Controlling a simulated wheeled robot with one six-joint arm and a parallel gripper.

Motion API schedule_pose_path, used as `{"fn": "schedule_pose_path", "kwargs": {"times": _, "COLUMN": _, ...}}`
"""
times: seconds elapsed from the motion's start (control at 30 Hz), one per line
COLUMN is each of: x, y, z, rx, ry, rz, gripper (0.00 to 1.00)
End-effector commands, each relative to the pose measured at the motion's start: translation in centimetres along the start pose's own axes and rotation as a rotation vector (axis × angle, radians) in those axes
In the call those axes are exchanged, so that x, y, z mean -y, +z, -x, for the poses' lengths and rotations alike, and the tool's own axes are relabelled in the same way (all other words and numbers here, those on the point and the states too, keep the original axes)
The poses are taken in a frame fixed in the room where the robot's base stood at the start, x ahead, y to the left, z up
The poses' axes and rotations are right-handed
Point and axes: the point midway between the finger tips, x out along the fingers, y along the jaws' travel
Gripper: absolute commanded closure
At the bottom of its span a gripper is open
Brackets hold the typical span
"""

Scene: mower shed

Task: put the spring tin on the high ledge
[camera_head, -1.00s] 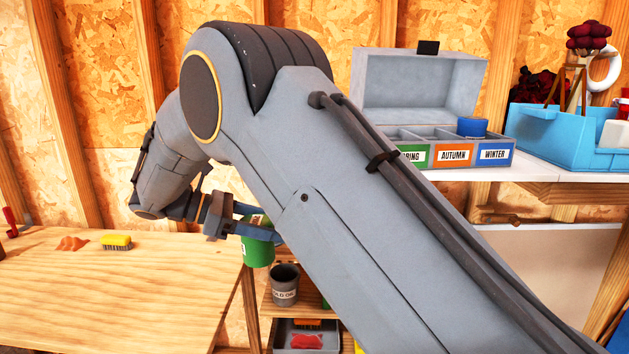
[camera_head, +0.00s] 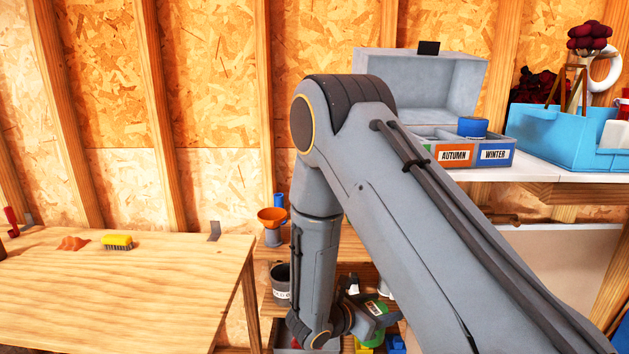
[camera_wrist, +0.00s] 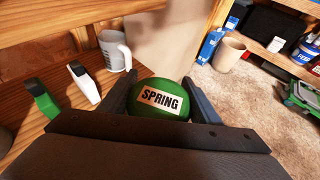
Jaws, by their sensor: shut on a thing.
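The spring tin is green with a white SPRING label and lies between the fingers of my gripper (camera_wrist: 160,92) in the wrist view (camera_wrist: 152,88). My gripper is shut on it. In the head view, my gripper (camera_head: 362,302) holds the tin (camera_head: 375,308) low, in front of the wooden shelves right of the workbench; my arm hides part of that area. A white-topped ledge (camera_head: 545,183) stands higher at the right; I cannot tell whether it is the high ledge named.
The workbench (camera_head: 130,290) holds a yellow brush (camera_head: 117,242). An orange funnel (camera_head: 272,216) and a grey pot (camera_head: 281,283) stand on the shelves. A grey jug (camera_wrist: 115,50) is close to the tin. The ledge holds a season-labelled box (camera_head: 475,155) and a blue crate (camera_head: 545,135).

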Motion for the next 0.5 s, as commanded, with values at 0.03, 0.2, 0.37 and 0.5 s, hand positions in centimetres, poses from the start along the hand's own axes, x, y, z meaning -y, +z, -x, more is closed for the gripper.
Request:
{"fn": "schedule_pose_path", "kwargs": {"times": 0.03, "x": 1.2, "y": -0.8, "z": -0.5, "rx": 0.000, "ry": 0.004, "rz": 0.008, "gripper": 0.73}}
{"fn": "schedule_pose_path", "kwargs": {"times": 0.2, "x": 2.8, "y": -2.0, "z": -1.2, "rx": 0.005, "ry": 0.025, "rz": 0.012, "gripper": 0.73}}
{"fn": "schedule_pose_path", "kwargs": {"times": 0.37, "x": 3.2, "y": -1.7, "z": -1.8, "rx": 0.018, "ry": 0.095, "rz": 0.049, "gripper": 0.73}}
{"fn": "schedule_pose_path", "kwargs": {"times": 0.5, "x": 3.2, "y": -1.5, "z": -2.0, "rx": 0.026, "ry": 0.203, "rz": 0.099, "gripper": 0.73}}
